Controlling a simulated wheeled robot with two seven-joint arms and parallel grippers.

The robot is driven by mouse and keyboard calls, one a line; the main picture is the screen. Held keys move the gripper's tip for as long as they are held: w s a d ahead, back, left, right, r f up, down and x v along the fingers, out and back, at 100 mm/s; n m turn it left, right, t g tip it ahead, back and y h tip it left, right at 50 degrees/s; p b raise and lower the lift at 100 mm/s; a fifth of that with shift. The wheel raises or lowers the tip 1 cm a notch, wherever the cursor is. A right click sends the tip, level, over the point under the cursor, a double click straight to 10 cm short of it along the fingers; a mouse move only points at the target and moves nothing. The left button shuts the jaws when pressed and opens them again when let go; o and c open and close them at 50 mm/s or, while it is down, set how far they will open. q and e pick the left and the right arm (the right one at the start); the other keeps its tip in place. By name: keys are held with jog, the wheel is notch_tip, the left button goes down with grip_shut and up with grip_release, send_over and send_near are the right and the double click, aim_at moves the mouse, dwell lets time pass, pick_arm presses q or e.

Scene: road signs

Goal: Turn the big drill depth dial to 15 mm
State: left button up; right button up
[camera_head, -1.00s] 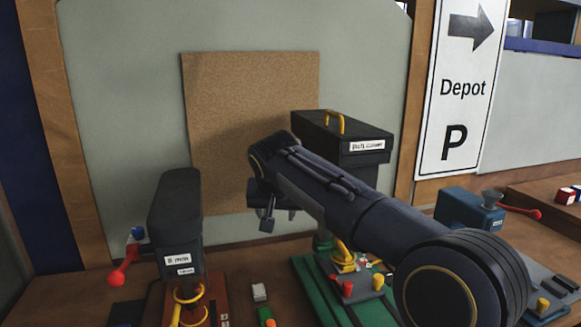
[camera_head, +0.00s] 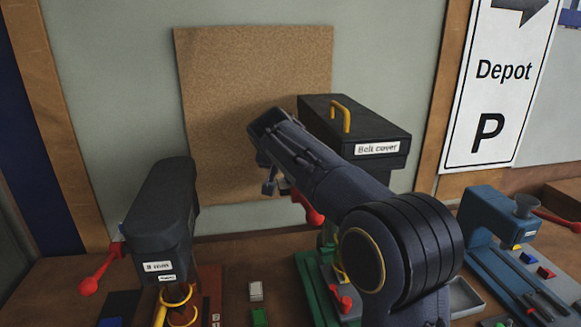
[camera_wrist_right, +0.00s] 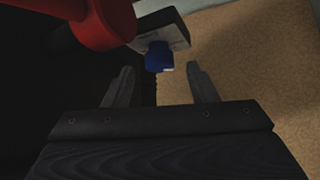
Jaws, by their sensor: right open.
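The big drill stands right of centre in the head view, with a black belt cover (camera_head: 365,128) on top and a green base (camera_head: 312,285). My right arm hides much of its middle. In the right wrist view, a blue knob (camera_wrist_right: 159,56) on a pale plate (camera_wrist_right: 166,30) looks like its depth dial; I cannot read a scale. My right gripper (camera_wrist_right: 160,72) is open, its fingers apart just below the knob, one towards each side. I cannot tell whether they touch it. In the head view, my right gripper (camera_head: 270,185) is small and partly hidden. My left gripper is not in view.
A red part (camera_wrist_right: 105,22) is close above the fingers in the wrist view. A smaller dark drill (camera_head: 160,215) with a red lever (camera_head: 92,283) stands left. A blue machine (camera_head: 497,225) stands right. A cork board (camera_head: 225,90) hangs behind.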

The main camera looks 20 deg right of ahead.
jog(key=shift+x, duration=0.9)
jog(key=c, duration=1)
jog(key=shift+o, duration=0.2)
